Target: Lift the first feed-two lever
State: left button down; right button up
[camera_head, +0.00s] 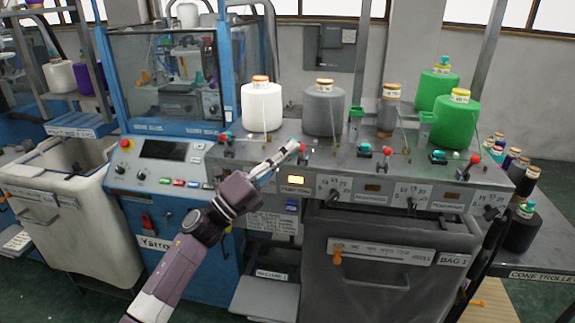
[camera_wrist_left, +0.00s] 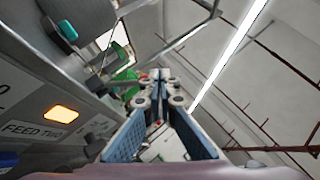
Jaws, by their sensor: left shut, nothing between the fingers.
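That view also shows the "FEED TWO" label (camera_wrist_left: 32,131) and lit window (camera_wrist_left: 61,114) at left. The lever's lower part is hidden behind the fingers. My right gripper is not in view.
A white yarn cone (camera_head: 261,108), a grey cone (camera_head: 323,110) and green cones (camera_head: 455,122) stand behind the levers. Other red knobs (camera_head: 388,151) (camera_head: 475,159) are to the right. A grey bin (camera_head: 375,270) sits below the panel.

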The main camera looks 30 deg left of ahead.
pick_arm(q)
jog(key=shift+w+a+r+b, duration=0.2)
jog(key=shift+w+r+b, duration=0.2)
jog(key=shift+w+r, duration=0.3)
jog(key=shift+f, duration=0.1)
dwell(0.9)
